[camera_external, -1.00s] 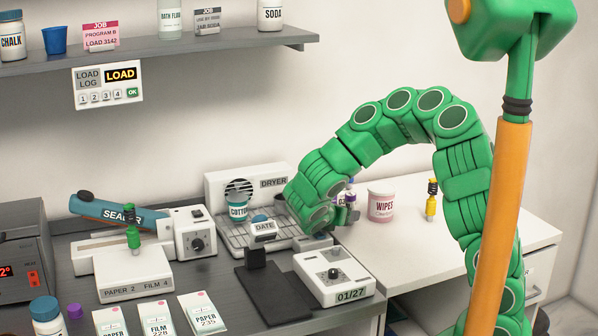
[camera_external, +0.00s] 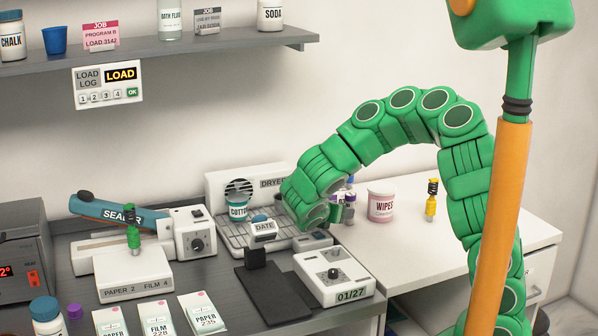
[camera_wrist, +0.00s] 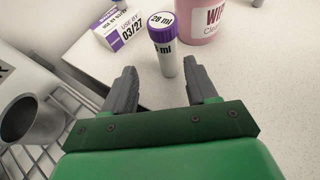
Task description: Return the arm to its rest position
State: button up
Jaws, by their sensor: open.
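My green arm arches over from the right in the external view. My gripper (camera_external: 338,211) hangs above the back of the bench, just right of the dryer rack, and its fingers are partly hidden by the wrist. In the wrist view my gripper (camera_wrist: 161,74) has its two grey fingers spread apart with nothing clamped between them.
A purple-and-white box (camera_wrist: 118,27) lies behind the vial.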

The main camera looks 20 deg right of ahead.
jog(key=w+a+r+n+t+y, duration=0.3)
jog(key=w+a+r+n+y, duration=0.15)
jog(key=a+r+n, duration=0.2)
jog(key=w+a+r+n+t+y, duration=0.2)
jog(key=w+a+r+n+y, duration=0.1)
jog(key=a+r+n+y, duration=0.3)
jog(key=s+a+r+n+g+y, duration=0.1)
jog(key=s+a+r+n+y, duration=0.1)
jog(key=s+r+n+y, duration=0.45)
jog(key=s+a+r+n+g+y, duration=0.1)
jog(key=s+a+r+n, duration=0.25)
jog(key=n, duration=0.55)
jog(key=s+d+f+n+g+h, duration=0.2)
jog(key=s+d+n, duration=0.4)
jog(key=s, duration=0.6)
jog(key=s+d+f+n+g+h, duration=0.2)
jog(key=s+d+f+n+g, duration=0.2)
jog(key=s+d, duration=0.7)
jog(key=s+d+f+n+g+h, duration=0.3)
jog(key=s+d+n+g, duration=0.3)
jog(key=s, duration=0.7)
jog(key=d+n, duration=0.2)
jog(key=shift+s+d+n, duration=0.2)
jog(key=shift+s+n, duration=0.1)
jog(key=shift+s, duration=0.1)
jog(key=shift+f, duration=0.1)
